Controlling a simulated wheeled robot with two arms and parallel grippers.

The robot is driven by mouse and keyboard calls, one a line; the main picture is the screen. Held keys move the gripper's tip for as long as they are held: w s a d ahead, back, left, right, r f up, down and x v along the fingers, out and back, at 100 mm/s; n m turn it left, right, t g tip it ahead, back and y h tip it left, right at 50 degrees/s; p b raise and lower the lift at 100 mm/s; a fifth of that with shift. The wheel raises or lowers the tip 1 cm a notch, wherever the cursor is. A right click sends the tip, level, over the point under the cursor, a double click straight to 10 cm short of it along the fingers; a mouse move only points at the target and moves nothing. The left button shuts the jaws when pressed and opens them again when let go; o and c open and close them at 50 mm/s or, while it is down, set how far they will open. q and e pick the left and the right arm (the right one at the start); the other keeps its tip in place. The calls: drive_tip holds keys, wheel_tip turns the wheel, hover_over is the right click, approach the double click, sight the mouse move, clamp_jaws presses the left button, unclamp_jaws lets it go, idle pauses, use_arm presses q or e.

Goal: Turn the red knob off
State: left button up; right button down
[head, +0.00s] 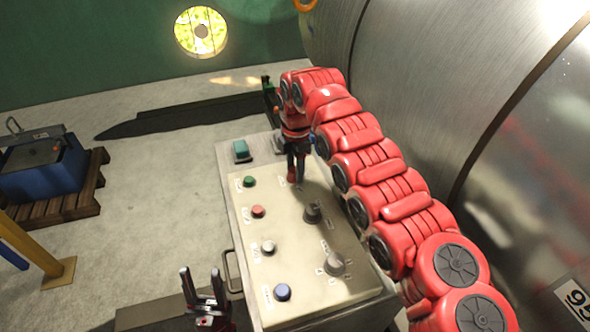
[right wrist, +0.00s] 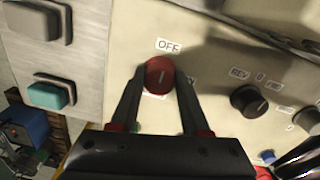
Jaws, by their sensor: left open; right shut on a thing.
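The red knob (right wrist: 158,74) sits on the beige control panel (head: 310,262), with an OFF label (right wrist: 169,46) above it in the right wrist view. A second label to its right is mostly covered by a finger. A pale line on the knob's face runs roughly up and down in that view. My right gripper (right wrist: 159,80) has a finger on each side of the knob and is shut on it. In the head view my right gripper (head: 297,168) reaches down to the panel's far end and largely hides the knob. My left gripper (head: 201,282) is open and empty by the panel's near left side.
The panel also carries green (head: 249,181), red (head: 258,211), white (head: 268,248) and blue (head: 283,292) buttons and two dark or grey knobs (head: 313,212). A teal switch (head: 241,150) is beyond. A large metal cylinder (head: 440,90) fills the right. A blue box (head: 45,172) sits on a pallet at left.

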sight(294, 170)
idle(0.4)
drive_tip(key=shift+c, duration=1.9)
unclamp_jaws()
wheel_tip(294, 170, up, 8)
drive_tip(key=shift+a+f, duration=0.1)
wheel_tip(294, 170, up, 10)
drive_tip(key=p, duration=0.5)
drive_tip(key=shift+s+d+f+p, duration=0.2)
drive_tip(key=shift+s+d+p, duration=0.1)
drive_tip(key=shift+p, duration=0.1)
